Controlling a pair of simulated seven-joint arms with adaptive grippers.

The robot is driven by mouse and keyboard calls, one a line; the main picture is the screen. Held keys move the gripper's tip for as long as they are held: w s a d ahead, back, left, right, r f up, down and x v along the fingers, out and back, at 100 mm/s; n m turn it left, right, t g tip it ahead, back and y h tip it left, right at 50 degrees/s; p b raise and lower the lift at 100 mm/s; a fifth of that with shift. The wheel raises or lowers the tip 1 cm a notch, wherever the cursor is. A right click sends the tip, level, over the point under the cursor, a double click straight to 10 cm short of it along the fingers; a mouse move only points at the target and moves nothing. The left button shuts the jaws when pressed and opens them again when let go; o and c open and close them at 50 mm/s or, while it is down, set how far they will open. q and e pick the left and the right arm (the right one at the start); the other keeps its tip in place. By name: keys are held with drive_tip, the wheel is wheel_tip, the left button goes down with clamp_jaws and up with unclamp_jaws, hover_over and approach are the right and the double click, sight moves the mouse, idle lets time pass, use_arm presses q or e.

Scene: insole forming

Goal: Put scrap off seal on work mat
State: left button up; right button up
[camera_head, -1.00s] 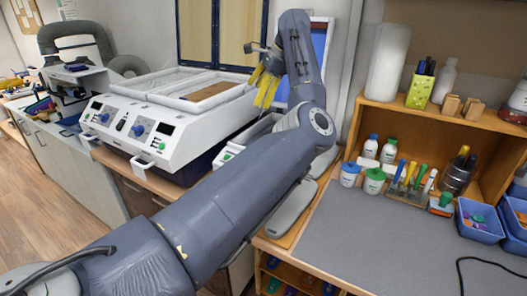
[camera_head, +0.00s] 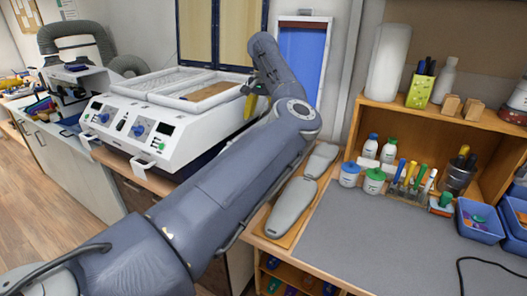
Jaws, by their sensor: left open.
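A brown flat piece (camera_head: 207,92), possibly the scrap, lies at the right end of the white forming machine's top (camera_head: 165,95). I cannot tell whether it touches the seal. My left gripper (camera_head: 250,105), with yellow fingers, is open at the machine's right edge, just right of the brown piece. My forearm hides part of the gripper, and nothing shows between its fingers. My right gripper is out of view.
Two grey sole-shaped forms (camera_head: 291,207) lie on a wooden board between machine and mat. Capped jars (camera_head: 373,181), bottles and a tool rack line the mat's back edge. Blue bins (camera_head: 480,220) stand at the right. A black cable (camera_head: 490,262) crosses the mat's right side.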

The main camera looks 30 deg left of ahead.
use_arm(q)
wheel_tip(320, 180, down, 6)
drive_tip(key=shift+f, duration=0.2)
drive_tip(key=shift+s+d+f, duration=0.1)
drive_tip(key=shift+f, duration=1.25)
drive_tip(key=shift+s+f, duration=0.1)
drive_tip(key=shift+f, duration=1.2)
drive_tip(key=c, duration=0.9)
drive_tip(key=shift+r, duration=0.1)
drive_tip(key=shift+c, duration=0.2)
